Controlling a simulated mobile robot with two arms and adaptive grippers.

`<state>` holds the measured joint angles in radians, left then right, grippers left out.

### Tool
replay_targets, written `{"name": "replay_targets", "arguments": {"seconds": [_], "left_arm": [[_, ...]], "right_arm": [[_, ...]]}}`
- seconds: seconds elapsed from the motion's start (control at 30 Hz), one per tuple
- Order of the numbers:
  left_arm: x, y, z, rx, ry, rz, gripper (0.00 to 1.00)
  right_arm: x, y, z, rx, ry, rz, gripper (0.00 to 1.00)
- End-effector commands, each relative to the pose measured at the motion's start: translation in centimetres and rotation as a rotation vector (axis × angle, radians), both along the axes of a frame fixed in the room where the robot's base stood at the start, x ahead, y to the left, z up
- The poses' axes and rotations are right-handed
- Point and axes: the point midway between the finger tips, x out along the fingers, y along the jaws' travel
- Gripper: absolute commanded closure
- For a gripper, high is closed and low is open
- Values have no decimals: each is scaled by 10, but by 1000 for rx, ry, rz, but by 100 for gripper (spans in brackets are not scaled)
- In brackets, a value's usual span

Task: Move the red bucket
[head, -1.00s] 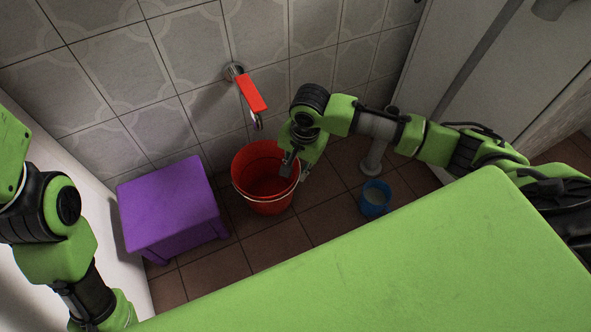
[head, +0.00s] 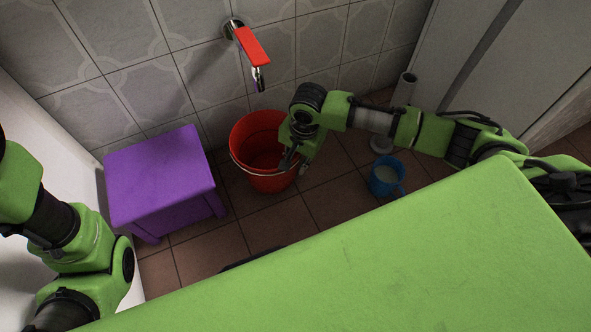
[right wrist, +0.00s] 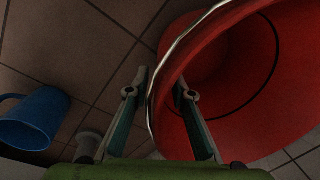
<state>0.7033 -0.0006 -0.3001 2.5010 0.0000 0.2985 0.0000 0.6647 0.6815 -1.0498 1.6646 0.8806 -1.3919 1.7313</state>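The red bucket (head: 250,182) stands upright on the tiled floor by the wall, with a thin wire handle against its front. My right gripper (head: 295,166) is at its right side. In the right wrist view, the bucket (right wrist: 255,95) fills the right half and its rim passes between the two fingers of my right gripper (right wrist: 160,85). One finger is inside the bucket and one is outside. A gap shows between the fingers, so the gripper looks open around the rim. My left arm is at the left edge of the head view, with its gripper out of view.
A purple stool (head: 160,178) stands just left of the bucket. A red-handled tap (head: 252,48) sticks out of the wall above it. A blue mug (head: 384,178) stands on the floor to the right, also in the right wrist view (right wrist: 35,118). Bare floor lies in front of the bucket.

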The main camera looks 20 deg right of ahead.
Motion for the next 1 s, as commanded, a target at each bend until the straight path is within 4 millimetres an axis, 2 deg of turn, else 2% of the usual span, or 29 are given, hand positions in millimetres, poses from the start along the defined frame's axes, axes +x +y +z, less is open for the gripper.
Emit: {"name": "replay_targets", "arguments": {"seconds": [0.03,0.13,0.53,0.57,0.63,1.0], "left_arm": [[1,0,-8,0,1,0,60],[1,0,-12,0,2,0,60],[1,0,-14,0,1,0,60],[1,0,-14,0,1,0,60],[0,0,-14,0,1,0,60],[1,0,-10,1,1,0,60]], "right_arm": [[1,1,-9,0,0,0,78],[1,1,-14,0,0,1,78],[2,2,-17,1,1,0,78],[2,2,-17,1,1,0,80],[1,1,-17,1,1,0,99],[1,0,-16,0,1,1,100]]}}
